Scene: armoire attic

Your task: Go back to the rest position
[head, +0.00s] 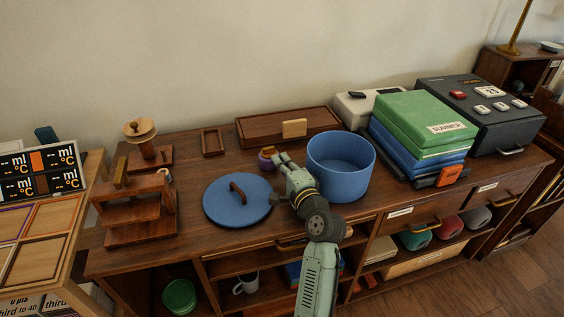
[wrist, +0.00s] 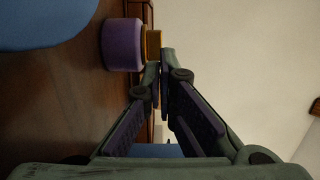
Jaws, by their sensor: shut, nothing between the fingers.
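My gripper (head: 280,160) is above the brown sideboard top (head: 190,215), between a blue lid and a blue pot. Its fingers are shut with nothing between them, and they also show closed together in the wrist view (wrist: 162,62). A small purple container (head: 265,162) with an orange-brown top stands just beside the fingertips. It shows larger in the wrist view (wrist: 122,45), where the gap to the fingertips is hard to judge. My arm reaches in from the lower edge of the head view and hides part of the sideboard front.
The open blue pot (head: 345,188) stands close right of my gripper. The blue lid (head: 222,208) lies to the left. A wooden box (head: 270,132) is behind. Stacked green and blue boxes (head: 425,120) stand right, a wooden stand (head: 140,232) left.

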